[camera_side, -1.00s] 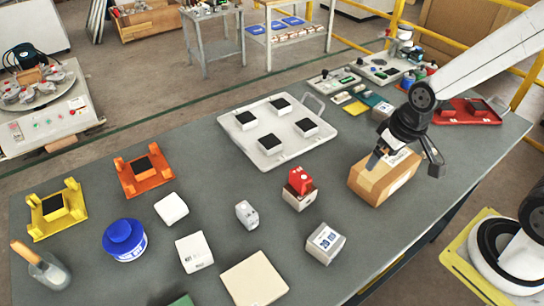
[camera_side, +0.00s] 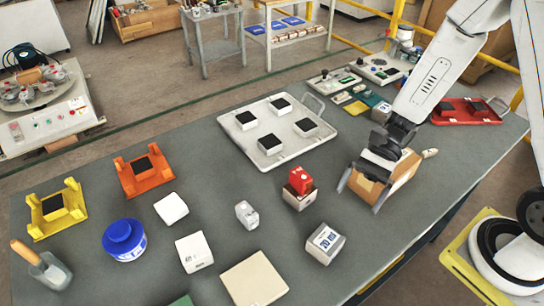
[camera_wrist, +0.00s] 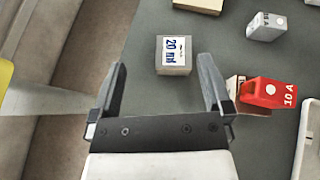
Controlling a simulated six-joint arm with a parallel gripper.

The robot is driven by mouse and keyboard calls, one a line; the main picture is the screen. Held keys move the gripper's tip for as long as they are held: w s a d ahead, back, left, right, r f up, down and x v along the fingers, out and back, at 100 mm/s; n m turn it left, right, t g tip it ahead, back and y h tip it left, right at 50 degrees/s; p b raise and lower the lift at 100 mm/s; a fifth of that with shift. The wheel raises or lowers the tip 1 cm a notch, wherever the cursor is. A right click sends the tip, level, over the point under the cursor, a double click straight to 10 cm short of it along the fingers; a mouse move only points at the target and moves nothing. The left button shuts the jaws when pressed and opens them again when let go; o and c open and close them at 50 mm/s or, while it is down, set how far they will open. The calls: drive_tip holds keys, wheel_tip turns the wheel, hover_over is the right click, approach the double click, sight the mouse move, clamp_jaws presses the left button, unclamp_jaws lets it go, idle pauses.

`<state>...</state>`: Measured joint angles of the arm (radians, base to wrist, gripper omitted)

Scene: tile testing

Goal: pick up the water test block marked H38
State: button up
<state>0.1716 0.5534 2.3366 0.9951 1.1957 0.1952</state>
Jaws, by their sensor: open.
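I cannot read the mark H38 on any block. A pale block with a 20 ml label (camera_side: 325,243) stands at the front of the table; in the wrist view the same block (camera_wrist: 174,62) appears between and beyond my finger tips. A white block with small dark print (camera_side: 194,252) lies further left, its print too small to read. Several black-topped white blocks sit on a white tray (camera_side: 262,152). My gripper (camera_side: 361,194) is open and empty, its fingers in front of the cardboard box in the side view, up and right of the 20 ml block.
A cardboard box (camera_side: 402,179) is partly hidden by my gripper. A red 10 A block (camera_side: 300,180) sits on a small box nearby.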

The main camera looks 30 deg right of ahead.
drive_tip(key=shift+w+a+r+m+t+y, duration=0.2)
drive_tip(key=shift+w+a+m+t+y, duration=0.1)
drive_tip(key=shift+w+m+y, duration=0.4)
drive_tip(key=shift+s+f, duration=0.1)
drive_tip(key=shift+f, duration=0.05)
approach(330, 235)
drive_tip(key=shift+x, duration=2.8)
drive_tip(key=shift+x, duration=2.9)
